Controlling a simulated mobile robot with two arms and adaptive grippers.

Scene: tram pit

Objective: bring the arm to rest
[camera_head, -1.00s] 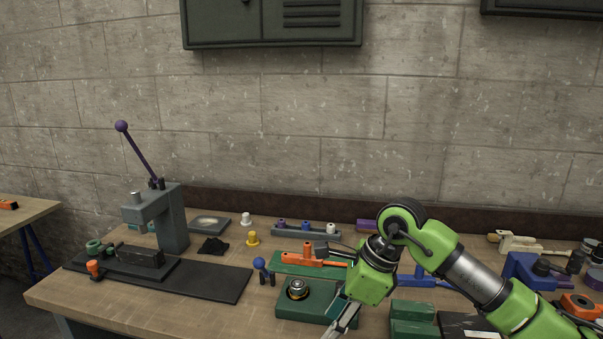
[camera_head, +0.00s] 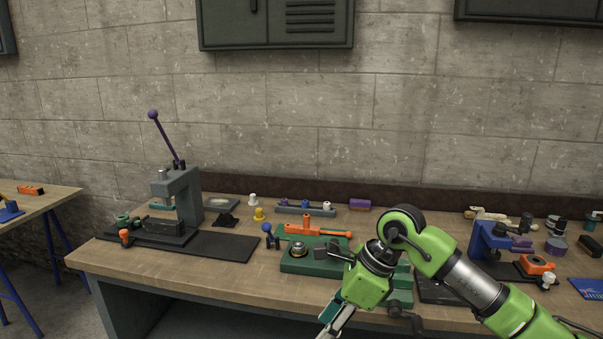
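My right arm, green and black, comes in from the lower right. Its gripper (camera_head: 335,322) points down at the bottom edge, in front of the workbench (camera_head: 190,268). The picture cuts off its fingertips, so I cannot tell whether it is open or shut or holds anything. A green fixture (camera_head: 300,264) with a round metal part (camera_head: 299,250) and an orange-handled tool (camera_head: 312,230) sits on the bench behind it, to its left. My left gripper is not in view.
A grey lever press (camera_head: 180,195) on a black mat (camera_head: 225,247) stands at the bench's left. A blue vise-like device (camera_head: 490,240) and an orange part (camera_head: 536,265) stand to the right. A second table (camera_head: 40,197) is at far left. The bench's front left is clear.

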